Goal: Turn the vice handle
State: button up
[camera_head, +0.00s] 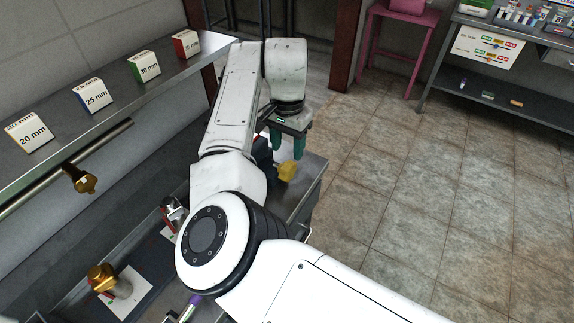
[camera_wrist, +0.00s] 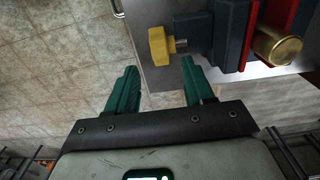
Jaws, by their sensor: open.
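The vice handle is a yellow knob (camera_head: 287,171) at the right end of the workbench; it also shows in the wrist view (camera_wrist: 158,47). It joins a grey screw on the blue-grey vice body (camera_wrist: 226,35). The vice has red jaw parts (camera_wrist: 282,18) and a round brass piece (camera_wrist: 277,46) shows by them. In the head view my arm hides most of the vice. My gripper (camera_head: 287,147) is open, its green fingers pointing at the knob. In the wrist view the knob lies just beyond the gap between the fingertips (camera_wrist: 158,66), apparently not touched.
A shelf (camera_head: 110,103) with size-marked blocks runs along the wall at left. A pink stool (camera_head: 400,45) and another table (camera_head: 500,45) are at the back. Tiled floor (camera_head: 440,190) is clear at right.

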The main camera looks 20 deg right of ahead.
aim_at(288, 164)
notch_tip(288, 164, down, 8)
jog(key=shift+f+p, duration=0.25)
jog(key=shift+p, duration=0.3)
jog(key=shift+c, duration=0.2)
jog(key=c, duration=0.9)
jog(key=shift+d, duration=0.1)
